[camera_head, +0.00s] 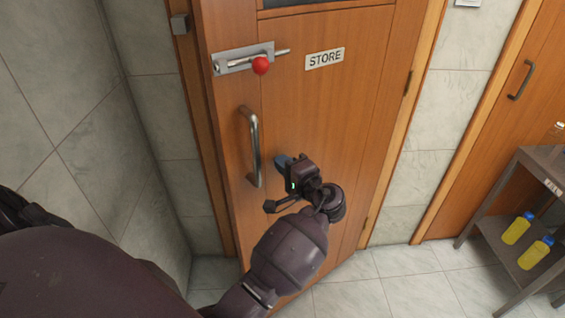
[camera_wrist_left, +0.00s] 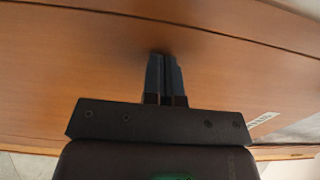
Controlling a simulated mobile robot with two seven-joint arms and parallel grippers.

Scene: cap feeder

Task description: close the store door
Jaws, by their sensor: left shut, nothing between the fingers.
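The store door (camera_head: 330,110) is a brown wooden door with a STORE sign (camera_head: 325,58), a vertical metal pull handle (camera_head: 251,147) and a bolt with a red knob (camera_head: 260,65). Its left edge appears to stand slightly out from the frame (camera_head: 182,110), so it looks a little ajar. My left gripper (camera_head: 282,161) is shut and empty, just right of the handle and pointing at the door panel. In the left wrist view the closed fingers (camera_wrist_left: 164,72) are at or very near the wood; contact is not certain. My right gripper is not in view.
A small metal keeper (camera_head: 180,24) is on the frame, left of the bolt. A tiled wall (camera_head: 70,90) stands close on the left. At right are another wooden door (camera_head: 500,110) and a metal rack (camera_head: 520,185) with yellow bottles (camera_head: 517,229). The tiled floor (camera_head: 390,285) is clear.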

